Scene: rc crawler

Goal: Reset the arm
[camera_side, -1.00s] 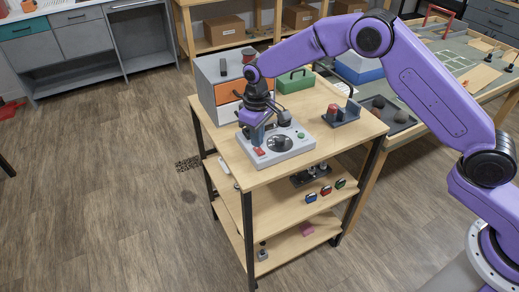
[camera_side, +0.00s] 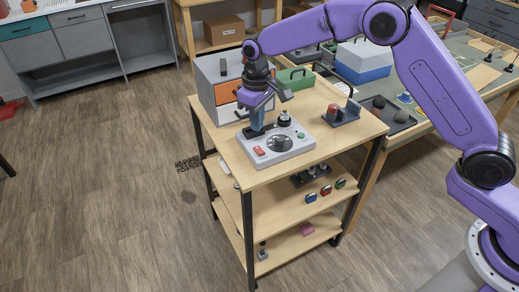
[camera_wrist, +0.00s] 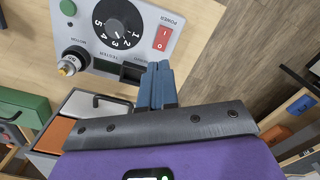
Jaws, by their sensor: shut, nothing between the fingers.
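My gripper (camera_side: 256,130) is shut and empty, pointing down over the back left part of the grey motor tester (camera_side: 270,154) on the wooden cart top. In the wrist view its blue fingertips (camera_wrist: 158,68) are together, near the tester's (camera_wrist: 150,45) edge by a dark slot. I cannot tell whether they touch it. The tester has a black dial (camera_wrist: 118,22), a red power switch (camera_wrist: 163,37) and a green button (camera_wrist: 68,7). A small silvery motor-like part (camera_wrist: 70,63) stands in the tester's corner; it also shows in the side view (camera_side: 284,118).
A drawer unit (camera_side: 218,88) with an orange drawer stands behind the gripper at left. A green box (camera_side: 295,79) is behind the tester. A small stand with a red part (camera_side: 341,113) is at right. The cart's front left corner is clear.

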